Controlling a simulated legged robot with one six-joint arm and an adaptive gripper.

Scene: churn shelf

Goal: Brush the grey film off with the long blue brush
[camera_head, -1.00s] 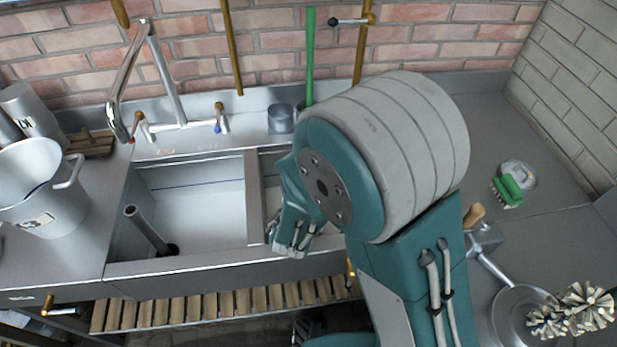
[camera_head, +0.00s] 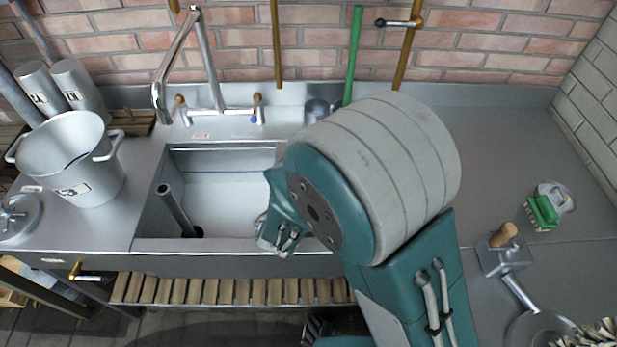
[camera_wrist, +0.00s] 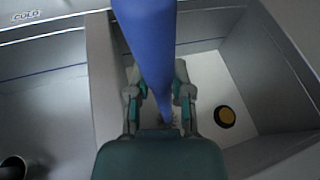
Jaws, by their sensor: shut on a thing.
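My gripper (camera_wrist: 160,100) is shut on the long blue brush (camera_wrist: 150,45), whose thick blue shaft runs from the top of the wrist view down between the fingers. The brush's far end is hidden or too dark to tell. The gripper is over the right basin of the steel sink (camera_wrist: 98,60); in the head view my arm hides the brush and that basin. The left basin (camera_head: 230,205) shows with an upright pipe (camera_head: 175,208) in it. I cannot make out a grey film.
A steel pot (camera_head: 75,165) stands left of the sink. A tall tap (camera_head: 205,60) rises behind the basins, and a green pole (camera_head: 353,55) leans on the wall. A green brush (camera_head: 541,211) and a wooden-handled steel tool (camera_head: 502,250) are on the right counter, which has free room.

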